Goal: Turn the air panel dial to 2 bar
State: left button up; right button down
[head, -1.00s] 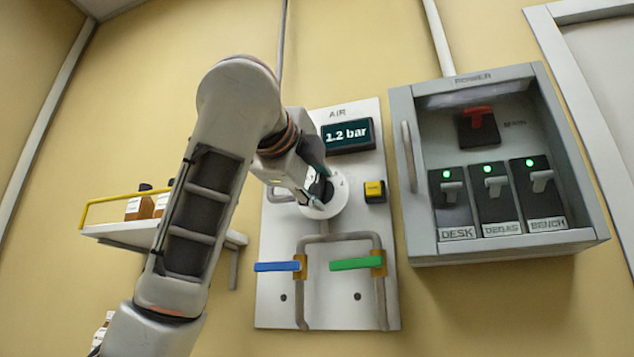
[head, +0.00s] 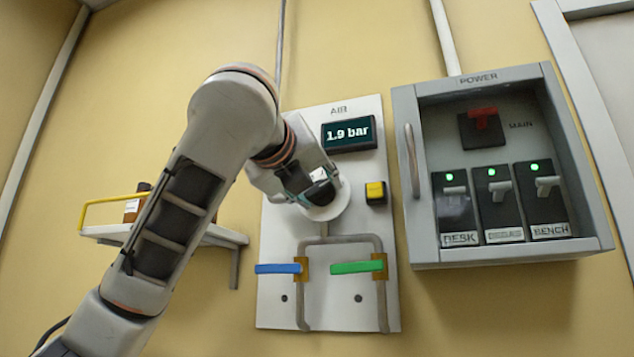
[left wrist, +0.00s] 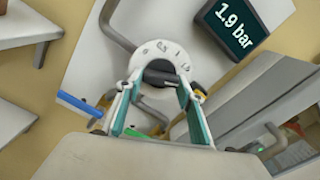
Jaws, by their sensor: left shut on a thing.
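The air panel (head: 280,238) is a pale plate on the wall, marked AIR. Its display (head: 348,134) reads 1.9 bar, as does the display in the left wrist view (left wrist: 232,22). The round white dial plate (head: 333,208) is below the display, partly hidden by my left gripper (head: 318,190). In the left wrist view, the fingers of my left gripper (left wrist: 160,98) are on either side of the dark dial knob (left wrist: 160,76), shut on it. Marks show on the dial plate's rim (left wrist: 160,50). My right gripper is in neither view.
A blue lever (head: 278,268) and a green lever (head: 356,267) sit on pipes below the dial. A yellow button (head: 375,191) is right of it. The grey power cabinet (head: 425,235) stands to the right. A shelf with a yellow rail (head: 108,199) is at left.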

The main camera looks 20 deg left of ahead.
pick_arm(q)
jog(key=shift+m, duration=0.7)
jog(key=shift+p, duration=0.3)
jog(key=o, duration=1.1)
jog(key=shift+s, duration=0.1)
jog(key=s, duration=1.1)
jog(key=shift+s+a, duration=0.2)
jog(key=shift+s, duration=0.2)
